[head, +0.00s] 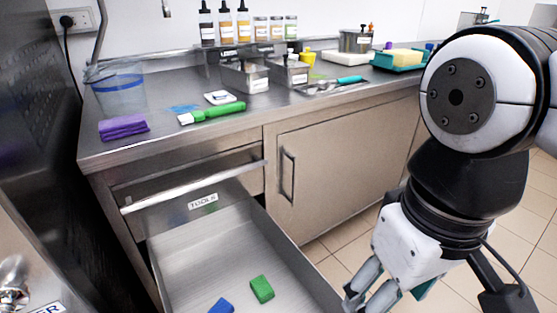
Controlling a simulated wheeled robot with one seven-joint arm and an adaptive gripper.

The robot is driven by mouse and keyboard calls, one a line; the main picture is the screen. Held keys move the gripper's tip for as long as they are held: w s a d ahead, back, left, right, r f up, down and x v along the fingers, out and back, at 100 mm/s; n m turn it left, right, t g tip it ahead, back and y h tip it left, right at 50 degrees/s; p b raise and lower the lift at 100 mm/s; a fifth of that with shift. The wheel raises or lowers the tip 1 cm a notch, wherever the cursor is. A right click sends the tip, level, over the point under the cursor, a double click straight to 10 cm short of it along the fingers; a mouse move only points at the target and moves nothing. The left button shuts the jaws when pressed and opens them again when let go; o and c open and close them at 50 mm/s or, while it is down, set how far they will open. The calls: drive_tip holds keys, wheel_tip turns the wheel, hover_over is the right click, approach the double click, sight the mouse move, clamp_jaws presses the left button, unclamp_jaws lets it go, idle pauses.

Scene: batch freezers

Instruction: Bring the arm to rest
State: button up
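My arm reaches in from the right side of the head view, with its white and black wrist hanging down. My gripper (368,295) points downward at the bottom edge of the picture, just right of the open drawer (190,262). Its fingertips run to the frame's lower edge, so I cannot tell how far apart they are. No held thing shows between the visible finger parts. The drawer, labelled TOOLS, is pulled out. A green block (262,289) and a blue block (221,306) lie on its floor, apart from my gripper.
The steel counter (190,146) holds a purple cloth (123,128), a green-handled tool (212,113), a blue-banded clear tub (120,93), metal bins (245,77) and bottles (225,25). A closed cabinet door (345,160) is behind my gripper. Tiled floor (515,215) is open at right.

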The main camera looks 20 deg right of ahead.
drive_tip(key=shift+s, duration=0.45)
idle(0.4)
wheel_tip(320, 180, up, 26)
drive_tip(key=t+p, duration=0.3)
drive_tip(key=p, duration=2.1)
drive_tip(key=shift+d+f+t, duration=0.15)
drive_tip(key=shift+f+t, duration=0.05)
drive_tip(key=shift+t, duration=0.2)
